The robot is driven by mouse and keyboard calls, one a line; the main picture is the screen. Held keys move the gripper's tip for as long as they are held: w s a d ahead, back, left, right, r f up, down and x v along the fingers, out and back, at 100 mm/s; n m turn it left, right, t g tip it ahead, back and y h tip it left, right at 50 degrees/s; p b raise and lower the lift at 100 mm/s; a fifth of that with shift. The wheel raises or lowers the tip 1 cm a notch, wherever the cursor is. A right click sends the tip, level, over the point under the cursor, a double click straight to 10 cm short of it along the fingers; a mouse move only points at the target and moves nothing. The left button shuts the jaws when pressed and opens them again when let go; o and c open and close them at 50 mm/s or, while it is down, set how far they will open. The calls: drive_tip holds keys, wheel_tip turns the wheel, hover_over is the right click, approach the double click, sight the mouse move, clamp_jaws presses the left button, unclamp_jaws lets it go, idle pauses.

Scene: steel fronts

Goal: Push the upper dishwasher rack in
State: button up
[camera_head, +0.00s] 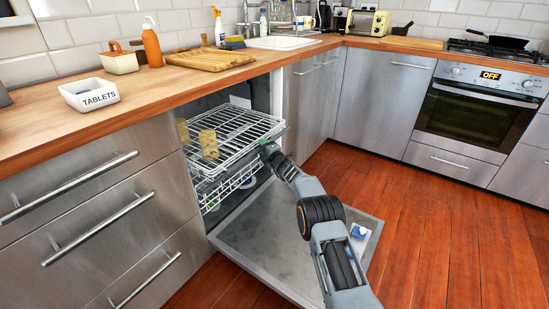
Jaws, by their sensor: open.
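The upper dishwasher rack (243,127) is a wire rack standing part-way out of the dishwasher under the wooden counter. Two yellowish items (208,144) show at its left side. My gripper (264,147) is at the rack's front right edge, with my arm reaching up from the lower right. It is open, though its fingers are small here and I cannot tell whether they touch the rack. The lower rack (226,187) shows beneath, also out over the open door. The dishwasher door (285,240) is folded down flat, and my arm covers part of it.
A small blue and white item (358,231) lies on the door's right part. Steel drawers (95,215) with bar handles flank the dishwasher on the left, and a steel cabinet (312,105) on the right. The wooden floor (430,225) to the right is clear.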

drive_tip(key=p+v, duration=0.4)
drive_tip(key=v, duration=0.9)
drive_tip(key=shift+d+r, duration=0.1)
drive_tip(key=shift+d, duration=0.05)
